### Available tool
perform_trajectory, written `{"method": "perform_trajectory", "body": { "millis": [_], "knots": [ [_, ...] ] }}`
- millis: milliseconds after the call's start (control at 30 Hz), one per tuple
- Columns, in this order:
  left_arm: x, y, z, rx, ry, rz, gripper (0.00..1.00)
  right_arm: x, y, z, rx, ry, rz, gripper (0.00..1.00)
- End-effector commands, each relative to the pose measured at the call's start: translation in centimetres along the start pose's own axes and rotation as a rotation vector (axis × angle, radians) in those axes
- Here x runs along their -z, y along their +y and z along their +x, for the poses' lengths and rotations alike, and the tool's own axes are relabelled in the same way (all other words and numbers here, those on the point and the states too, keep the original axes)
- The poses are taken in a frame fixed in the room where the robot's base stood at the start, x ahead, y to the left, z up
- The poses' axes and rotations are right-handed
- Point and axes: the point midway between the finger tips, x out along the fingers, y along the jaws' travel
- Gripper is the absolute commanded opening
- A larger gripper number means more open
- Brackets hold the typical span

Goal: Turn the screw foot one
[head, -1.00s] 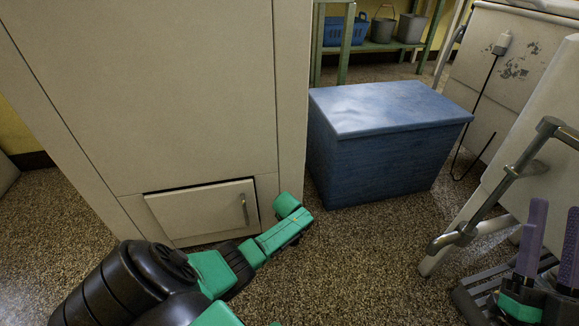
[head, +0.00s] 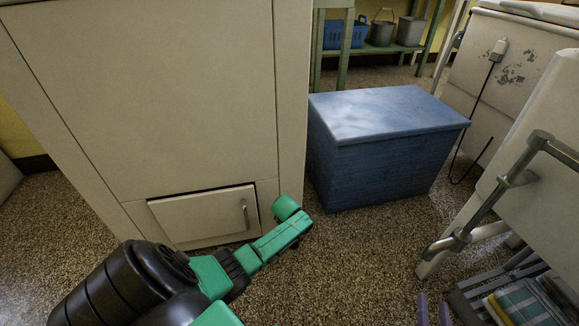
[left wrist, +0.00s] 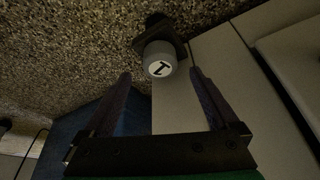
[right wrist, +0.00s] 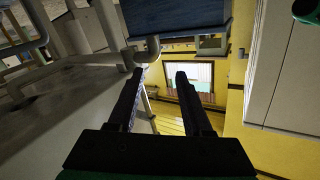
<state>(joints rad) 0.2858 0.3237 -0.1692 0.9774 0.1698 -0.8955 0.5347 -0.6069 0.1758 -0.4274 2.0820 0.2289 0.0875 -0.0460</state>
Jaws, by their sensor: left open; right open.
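The screw foot one (left wrist: 160,62) is a round pale knob marked "1" on a dark mount, at the lower edge of a pale cabinet. It shows in the left wrist view only. My left gripper (left wrist: 160,75) is open, with one finger on each side of the knob; I cannot tell whether they touch it. In the head view my left arm reaches toward the cabinet base and its fingers are hidden. My right gripper (head: 434,306) is open and empty at the bottom right of the head view. It also shows in the right wrist view (right wrist: 160,74).
The tall pale cabinet (head: 150,100) has a low hatch (head: 205,215) with a handle. A blue chest (head: 385,150) stands to its right. A pale washer (head: 540,150) with a metal bar and a slatted rack (head: 470,300) is at the right. Speckled floor (head: 350,260) lies open between.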

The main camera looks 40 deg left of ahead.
Motion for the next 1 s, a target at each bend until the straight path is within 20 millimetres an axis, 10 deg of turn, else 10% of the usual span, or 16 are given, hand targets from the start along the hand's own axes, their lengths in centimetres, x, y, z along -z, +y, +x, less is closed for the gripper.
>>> {"method": "perform_trajectory", "body": {
  "millis": [367,600,1000],
  "knots": [
    [0.1,0.0,-4.0,0.000,-0.002,0.000,0.94,-8.4,-1.6,-7.1,-0.030,-0.365,0.092,0.50],
    [0.1,0.0,-9.0,-0.001,-0.003,0.000,0.94,-4.0,-2.7,-7.1,-0.020,-0.432,0.070,0.50],
    [-0.1,0.0,-9.1,0.000,-0.003,0.000,0.94,-4.0,-2.7,-7.1,-0.019,-0.440,0.067,0.50]
  ]
}}
